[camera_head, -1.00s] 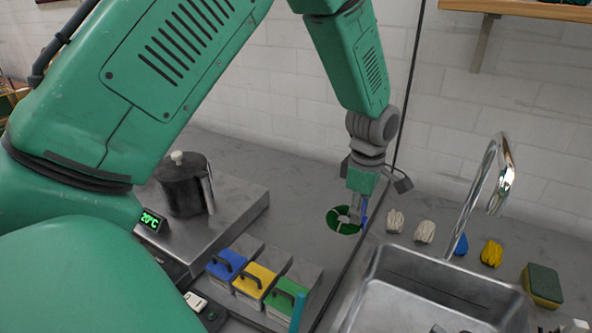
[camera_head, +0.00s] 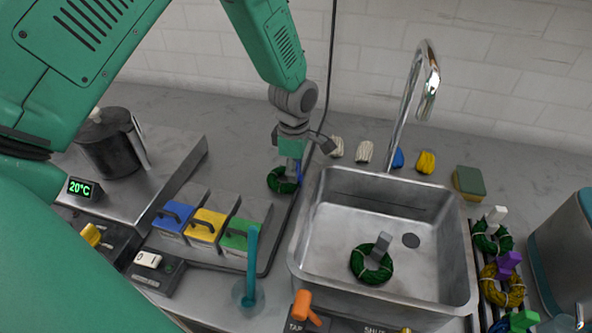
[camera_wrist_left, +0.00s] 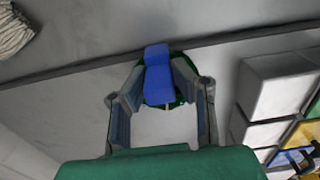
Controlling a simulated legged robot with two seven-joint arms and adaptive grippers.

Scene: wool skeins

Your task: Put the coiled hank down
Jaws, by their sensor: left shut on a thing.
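My left gripper (camera_head: 291,163) points down at the counter, left of the sink. It is shut on the blue tab (camera_wrist_left: 158,75) of a dark green coiled hank (camera_head: 283,181). In the left wrist view the tab sits between the two fingertips, and the green coil (camera_wrist_left: 178,98) shows partly behind it. The hank is at or just above the counter; I cannot tell whether it touches. The gripper and tab hide part of it. My right gripper is not in view.
The steel sink (camera_head: 307,218) holds another green hank with a grey tab (camera_head: 372,262). Small white, blue and yellow skeins (camera_head: 426,162) lie behind it. Blue, yellow and green lidded boxes (camera_head: 209,226) stand left, near a dark pot (camera_head: 112,145). Tabbed hanks (camera_head: 502,285) line the right.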

